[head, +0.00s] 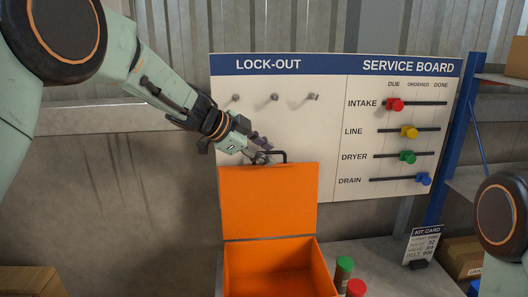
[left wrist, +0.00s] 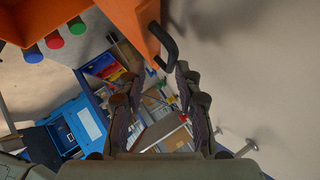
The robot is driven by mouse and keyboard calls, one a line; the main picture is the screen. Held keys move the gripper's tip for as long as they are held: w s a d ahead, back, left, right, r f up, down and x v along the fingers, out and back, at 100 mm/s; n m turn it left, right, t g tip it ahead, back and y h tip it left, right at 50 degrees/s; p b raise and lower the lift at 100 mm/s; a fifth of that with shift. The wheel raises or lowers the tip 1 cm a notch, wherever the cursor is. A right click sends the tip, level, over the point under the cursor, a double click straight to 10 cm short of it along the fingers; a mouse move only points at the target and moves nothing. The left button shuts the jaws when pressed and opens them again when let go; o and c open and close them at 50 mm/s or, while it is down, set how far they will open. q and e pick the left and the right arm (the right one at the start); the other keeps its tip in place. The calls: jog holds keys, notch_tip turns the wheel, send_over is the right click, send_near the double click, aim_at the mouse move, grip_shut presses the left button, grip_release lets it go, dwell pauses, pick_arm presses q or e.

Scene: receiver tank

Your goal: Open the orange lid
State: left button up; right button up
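The orange lid (head: 268,200) stands raised, close to upright, at the back of the open orange box (head: 270,266). A dark handle (head: 286,157) sits on its top edge. My left gripper (head: 263,157) is at that top edge, just left of the handle. In the left wrist view the gripper (left wrist: 158,82) has its fingers spread, with nothing between them. The handle (left wrist: 171,45) and the lid (left wrist: 134,18) lie just beyond the fingertips there; whether a finger touches the handle I cannot tell. My right gripper is out of view.
The service board (head: 405,130) with coloured sliders and empty pegs (head: 273,98) stands close behind the lid. A green-capped can (head: 344,268) and a red-capped can (head: 356,288) stand right of the box. A kit card (head: 421,245) and blue shelving (head: 455,140) are farther right.

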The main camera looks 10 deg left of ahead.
pick_arm(q)
jog(key=shift+w+f, duration=0.1)
jog(key=shift+f, duration=0.15)
jog(key=v, duration=1.2)
jog(key=shift+r, duration=0.2)
jog(key=shift+w+f, duration=0.1)
jog(key=shift+w, duration=0.05)
